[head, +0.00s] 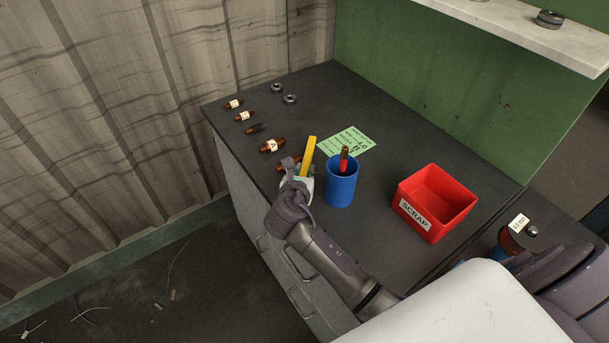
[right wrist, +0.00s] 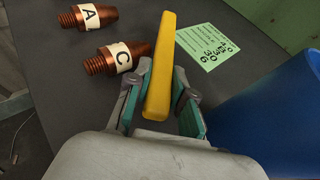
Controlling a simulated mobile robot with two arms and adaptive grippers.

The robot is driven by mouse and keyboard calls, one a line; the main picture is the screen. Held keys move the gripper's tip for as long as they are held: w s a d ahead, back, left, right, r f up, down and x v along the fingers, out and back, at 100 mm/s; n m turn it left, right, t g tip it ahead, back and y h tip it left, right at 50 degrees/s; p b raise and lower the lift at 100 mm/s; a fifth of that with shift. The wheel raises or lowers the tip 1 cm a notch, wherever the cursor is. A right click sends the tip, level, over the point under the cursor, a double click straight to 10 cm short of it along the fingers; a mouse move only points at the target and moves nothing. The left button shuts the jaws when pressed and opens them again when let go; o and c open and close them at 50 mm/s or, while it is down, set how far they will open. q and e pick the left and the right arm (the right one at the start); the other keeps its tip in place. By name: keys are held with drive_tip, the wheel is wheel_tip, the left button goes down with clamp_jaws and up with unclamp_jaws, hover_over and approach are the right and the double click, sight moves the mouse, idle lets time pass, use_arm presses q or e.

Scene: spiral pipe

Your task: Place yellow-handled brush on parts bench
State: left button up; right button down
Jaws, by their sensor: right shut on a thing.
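The brush's yellow handle (head: 308,156) stands up, slightly tilted, at the front-left part of the dark-topped bench (head: 388,140) in the head view. My right gripper (head: 302,176) is shut around its lower part. In the right wrist view the handle (right wrist: 161,70) sits between the green pads of my right gripper (right wrist: 163,95). The brush's lower end is hidden by the gripper, so I cannot tell whether it touches the bench.
A blue cup (head: 341,186) with a red-and-dark item stands just right of the gripper. A red SCRAP bin (head: 432,203) stands further right. A green card (head: 346,141) lies behind. Several copper tips (head: 272,146) line the left edge. The bench's back middle is clear.

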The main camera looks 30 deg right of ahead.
drive_tip(key=shift+f, duration=0.65)
drive_tip(key=shift+f, duration=0.1)
drive_tip(key=c, duration=1)
unclamp_jaws()
drive_tip(key=shift+f, duration=0.1)
drive_tip(key=shift+r, duration=0.2)
drive_tip(key=v, duration=1.2)
drive_tip(key=shift+p, duration=0.3)
